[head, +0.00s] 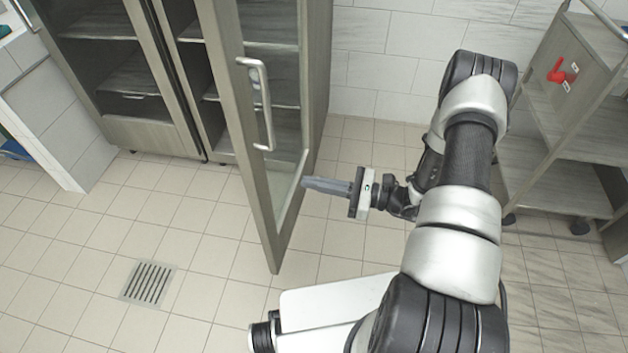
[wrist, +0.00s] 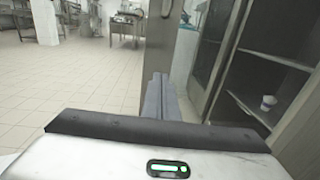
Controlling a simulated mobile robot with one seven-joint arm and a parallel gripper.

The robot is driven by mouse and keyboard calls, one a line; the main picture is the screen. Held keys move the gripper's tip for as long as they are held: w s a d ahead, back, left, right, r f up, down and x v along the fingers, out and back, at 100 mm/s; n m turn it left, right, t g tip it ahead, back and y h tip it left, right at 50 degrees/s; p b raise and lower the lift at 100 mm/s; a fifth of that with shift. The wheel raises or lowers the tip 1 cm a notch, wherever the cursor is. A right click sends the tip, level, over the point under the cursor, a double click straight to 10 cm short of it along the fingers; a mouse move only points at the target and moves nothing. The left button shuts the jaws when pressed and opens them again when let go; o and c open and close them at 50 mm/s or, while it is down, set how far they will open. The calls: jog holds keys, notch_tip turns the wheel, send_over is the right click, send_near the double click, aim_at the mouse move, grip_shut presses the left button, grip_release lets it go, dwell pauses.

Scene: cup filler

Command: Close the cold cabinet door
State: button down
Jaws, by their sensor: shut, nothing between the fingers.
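The cold cabinet (head: 150,75) stands at the back left in the head view. Its right-hand door (head: 258,140) has a grey frame with a glass pane and stands swung open toward me. A metal bar handle (head: 259,104) is on the door's front face. My gripper (head: 308,184) is shut and empty, with its fingers pointing left at the door's inner side, low down near the free edge. I cannot tell whether the tips touch it. In the wrist view, my shut fingers (wrist: 158,100) point at the door (wrist: 157,45), with the cabinet interior at the right.
A wheeled cart (head: 565,120) with a red item on its side stands at the right. A floor drain (head: 148,283) lies in the tiles at the left. The tiled floor (head: 210,260) left of the door is clear. A white cup (wrist: 268,102) sits on a shelf.

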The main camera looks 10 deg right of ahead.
aim_at(261, 173)
jog(key=x, duration=1)
jog(key=shift+w+a+b, duration=0.15)
jog(key=shift+a+b, duration=0.2)
